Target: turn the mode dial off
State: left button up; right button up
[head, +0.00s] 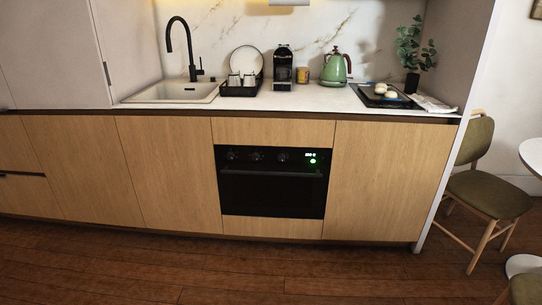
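A black built-in oven (270,195) sits in the middle of the wooden counter front. Its control strip carries several dark round dials in a row: a left dial (231,155), a middle dial (256,156) and a right dial (283,156). I cannot tell which one is the mode dial, and their pointer positions are too small to read. The oven door is shut, with a bar handle below the dials. Neither of my grippers is in view.
The wooden floor (200,270) before the oven is clear. On the counter (320,98) stand a sink (172,93), dish rack, coffee machine (284,68), green kettle (335,69) and plant (410,50). A chair (485,190) and a white table edge are at the right.

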aim_at(229, 156)
jog(key=u, duration=0.6)
jog(key=i, duration=0.55)
jog(key=u, duration=1.3)
jog(key=i, duration=1.05)
jog(key=z, duration=0.45)
jog(key=i, duration=1.1)
jog(key=z, duration=1)
